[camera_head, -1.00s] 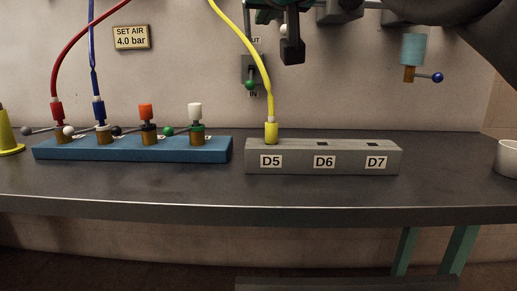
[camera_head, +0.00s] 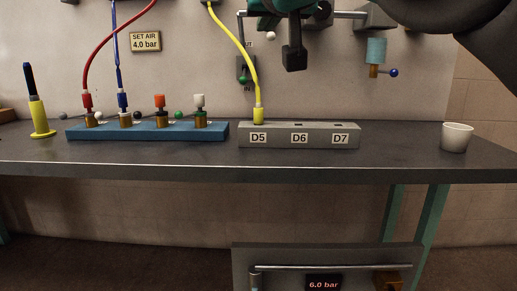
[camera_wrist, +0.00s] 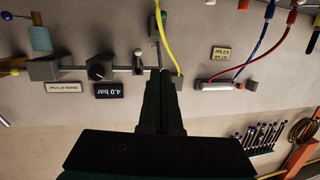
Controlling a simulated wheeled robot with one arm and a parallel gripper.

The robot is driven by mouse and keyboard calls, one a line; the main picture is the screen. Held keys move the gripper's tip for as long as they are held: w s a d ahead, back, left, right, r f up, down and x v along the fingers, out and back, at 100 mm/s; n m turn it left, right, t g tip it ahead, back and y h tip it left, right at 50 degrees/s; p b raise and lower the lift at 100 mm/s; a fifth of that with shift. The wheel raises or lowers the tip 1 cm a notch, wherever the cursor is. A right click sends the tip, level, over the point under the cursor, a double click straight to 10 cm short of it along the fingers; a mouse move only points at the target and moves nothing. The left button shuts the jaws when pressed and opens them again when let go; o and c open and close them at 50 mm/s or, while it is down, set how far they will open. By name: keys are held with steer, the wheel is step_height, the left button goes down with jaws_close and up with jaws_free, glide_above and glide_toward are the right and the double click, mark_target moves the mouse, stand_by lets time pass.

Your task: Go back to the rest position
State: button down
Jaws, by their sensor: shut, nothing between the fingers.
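My gripper (camera_head: 294,58) hangs at the top of the head view, in front of the wall and above the grey block (camera_head: 300,142) marked D5, D6 and D7. Its fingers are shut with nothing between them. In the wrist view the closed fingers (camera_wrist: 163,78) point at the wall fittings, and that picture is upside down. A yellow hose (camera_head: 248,60) is plugged into D5, and D6 and D7 are empty. My gripper is apart from the hose and the block.
A blue manifold (camera_head: 148,132) with red and blue hoses stands left on the dark bench (camera_head: 200,160). A yellow cone-based tool (camera_head: 39,115) is at far left, a white cup (camera_head: 457,137) at right. A panel reading 6.0 bar (camera_head: 324,283) sits below the bench front.

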steer(key=d+f+g+h, duration=0.1)
steer(key=d+f+g, duration=0.1)
steer(key=f, duration=0.6)
steer(key=d+f+g+h, duration=0.1)
steer(key=d+f+g, duration=0.1)
steer(key=f, duration=0.6)
steer(key=s+d+f+g+h, duration=0.1)
steer(key=d+f+g, duration=0.1)
steer(key=f, duration=0.6)
steer(key=shift+d+f, duration=0.4)
steer(key=shift+d, duration=0.4)
steer(key=s+d+f+m+g, duration=0.1)
steer(key=s+d+f+g, duration=0.25)
steer(key=s+f, duration=0.6)
steer(key=s+d+f+g, duration=0.3)
steer(key=s+f+g, duration=0.25)
steer(key=f, duration=0.75)
steer(key=s+f+g, duration=0.2)
steer(key=s+f, duration=0.5)
steer(key=s, duration=0.5)
steer(key=shift+a+g, duration=0.2)
steer(key=shift+g, duration=0.1)
